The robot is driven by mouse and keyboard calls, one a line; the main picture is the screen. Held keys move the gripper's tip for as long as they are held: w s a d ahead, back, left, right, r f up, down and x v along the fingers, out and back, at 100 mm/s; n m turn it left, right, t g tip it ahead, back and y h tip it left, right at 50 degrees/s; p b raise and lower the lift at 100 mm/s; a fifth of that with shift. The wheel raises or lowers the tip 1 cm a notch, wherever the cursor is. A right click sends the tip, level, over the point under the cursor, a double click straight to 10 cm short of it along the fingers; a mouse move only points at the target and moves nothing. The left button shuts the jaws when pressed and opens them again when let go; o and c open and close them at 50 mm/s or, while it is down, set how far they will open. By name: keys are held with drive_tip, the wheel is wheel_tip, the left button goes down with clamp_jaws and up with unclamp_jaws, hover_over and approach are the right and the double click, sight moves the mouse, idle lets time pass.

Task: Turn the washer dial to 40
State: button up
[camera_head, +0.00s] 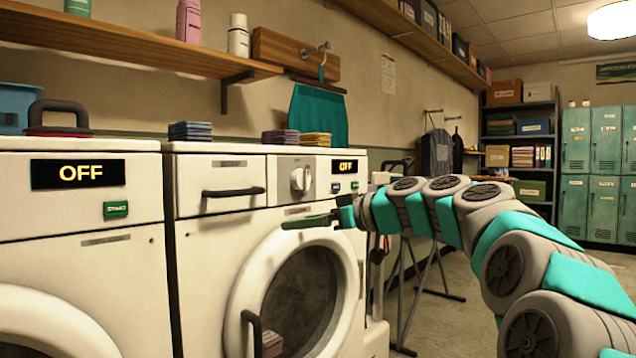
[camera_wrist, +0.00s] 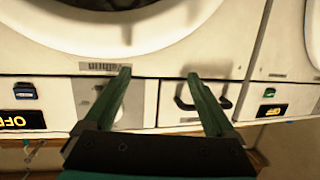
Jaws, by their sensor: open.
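The washer dial (camera_head: 300,179) is a round pale knob on a light grey panel, on the front of the washer (camera_head: 205,250) in the middle of the head view. The display (camera_head: 345,166) to its right reads OFF. My gripper (camera_head: 290,223) is in front of the washer, lower in the picture than the dial and apart from it. In the upside-down wrist view, my gripper (camera_wrist: 158,72) is open and empty, its two green fingers spread. The left finger crosses the dial panel (camera_wrist: 146,103) and hides most of the dial; the setting is unreadable.
The drawer handle (camera_head: 233,191) is left of the dial and shows behind the right finger in the wrist view. The round door (camera_head: 300,300) is below. Another washer (camera_head: 75,215) stands left. Folded cloths (camera_head: 280,137) lie on top. Lockers (camera_head: 590,160) stand far right.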

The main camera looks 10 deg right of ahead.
sight(309, 181)
drive_tip(key=w+d+r+n+t, duration=0.1)
drive_tip(key=w+d+r+t, duration=0.2)
drive_tip(key=d+r, duration=0.5)
drive_tip(key=shift+y, duration=0.3)
drive_tip(key=x, duration=0.2)
drive_tip(key=p+x, duration=0.1)
drive_tip(key=x, duration=0.5)
drive_tip(key=shift+a+f, duration=0.2)
drive_tip(key=shift+f, duration=0.05)
drive_tip(key=c, duration=1.4)
